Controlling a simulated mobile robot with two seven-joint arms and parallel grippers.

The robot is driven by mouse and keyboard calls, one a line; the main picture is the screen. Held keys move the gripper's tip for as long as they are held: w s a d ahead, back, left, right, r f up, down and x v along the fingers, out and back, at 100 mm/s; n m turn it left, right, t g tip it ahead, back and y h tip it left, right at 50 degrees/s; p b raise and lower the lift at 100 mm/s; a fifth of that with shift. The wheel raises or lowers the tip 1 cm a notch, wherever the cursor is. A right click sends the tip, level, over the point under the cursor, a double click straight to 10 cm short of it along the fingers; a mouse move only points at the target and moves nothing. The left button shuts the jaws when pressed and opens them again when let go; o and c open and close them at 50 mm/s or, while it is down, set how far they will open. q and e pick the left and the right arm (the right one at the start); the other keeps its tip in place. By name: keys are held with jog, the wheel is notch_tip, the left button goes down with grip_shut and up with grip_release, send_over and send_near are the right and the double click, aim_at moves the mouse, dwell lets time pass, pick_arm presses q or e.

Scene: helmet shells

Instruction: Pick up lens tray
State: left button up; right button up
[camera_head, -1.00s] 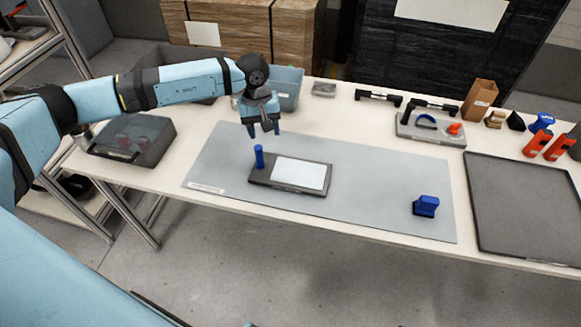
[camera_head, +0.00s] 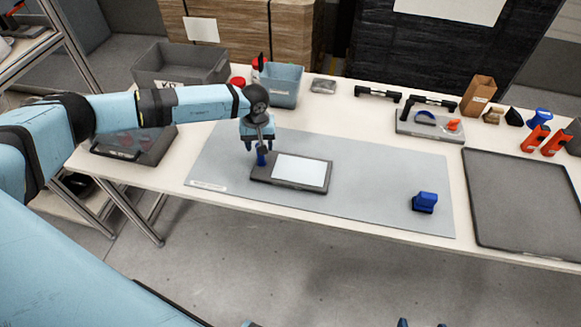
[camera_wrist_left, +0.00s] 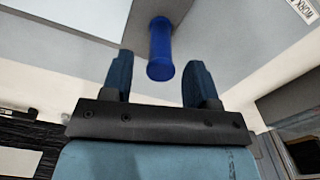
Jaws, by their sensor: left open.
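The lens tray (camera_head: 260,182) is a flat dark tray with a white panel (camera_head: 300,171) on it, lying on the grey mat. A blue upright post (camera_head: 261,158) stands at its left end. My left gripper (camera_head: 259,148) is open and low over this end, with its fingers about the top of the post. In the left wrist view the post (camera_wrist_left: 160,50) shows between and beyond the two open fingertips (camera_wrist_left: 157,75), with gaps on both sides. No contact is visible. My right gripper is not clearly seen.
The grey mat (camera_head: 370,190) has free room to the right, up to a blue part (camera_head: 425,202). A blue bin (camera_head: 280,86) and a grey bin (camera_head: 180,66) stand behind. A large dark tray (camera_head: 525,210) lies at the right. A dark case (camera_head: 155,147) is at the left.

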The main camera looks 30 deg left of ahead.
pick_arm(q)
jog(key=shift+f, duration=1.55)
grip_shut()
jog(key=shift+r, duration=0.2)
